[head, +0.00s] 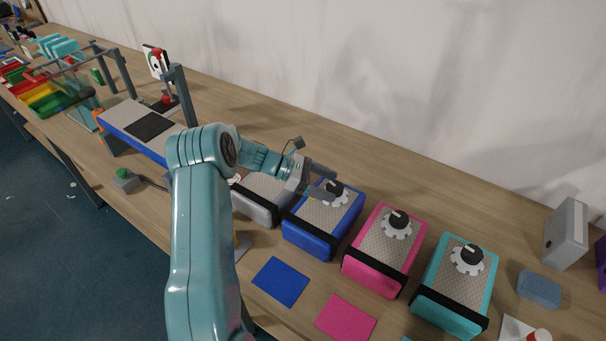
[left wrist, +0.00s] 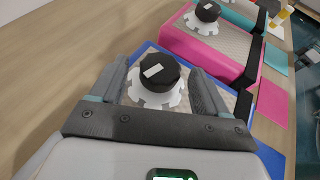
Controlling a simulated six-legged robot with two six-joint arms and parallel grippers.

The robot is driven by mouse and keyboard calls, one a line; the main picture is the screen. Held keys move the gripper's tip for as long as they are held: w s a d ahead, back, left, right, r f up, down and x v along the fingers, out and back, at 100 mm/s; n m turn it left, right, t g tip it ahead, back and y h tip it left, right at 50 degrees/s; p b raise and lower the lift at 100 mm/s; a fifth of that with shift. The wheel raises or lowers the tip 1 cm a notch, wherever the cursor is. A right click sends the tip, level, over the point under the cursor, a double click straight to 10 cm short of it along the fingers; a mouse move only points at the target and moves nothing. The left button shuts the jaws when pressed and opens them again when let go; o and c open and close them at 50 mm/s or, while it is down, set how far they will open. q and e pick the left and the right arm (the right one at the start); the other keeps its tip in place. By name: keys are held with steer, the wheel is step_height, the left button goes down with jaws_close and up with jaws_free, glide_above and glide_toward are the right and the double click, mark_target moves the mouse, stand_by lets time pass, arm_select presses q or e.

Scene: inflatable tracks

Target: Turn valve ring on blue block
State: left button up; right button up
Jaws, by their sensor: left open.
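The blue block (head: 310,224) stands on the table between a grey block and a pink block. Its top carries a white toothed valve ring (head: 343,197) with a black knob (head: 334,186) in the middle. My left gripper (head: 329,183) is open at the blue block's knob. In the left wrist view the white ring (left wrist: 155,97) and the black knob (left wrist: 158,72) lie between the two open fingers, with a gap visible on either side. The blue block (left wrist: 146,48) is partly hidden by the gripper there. My right gripper is not in view.
A pink block (head: 375,268) and a teal block (head: 450,305) with similar knobs stand to the right. A grey block (head: 262,206) is close on the left. Blue (head: 281,281) and pink (head: 346,317) flat squares lie in front. A wall rises behind the table.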

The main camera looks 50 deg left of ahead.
arm_select(q)
steer(key=b+v, duration=0.3)
steer(key=v, duration=1.2)
steer(key=shift+s, duration=0.15)
steer(key=shift+s+a, duration=0.1)
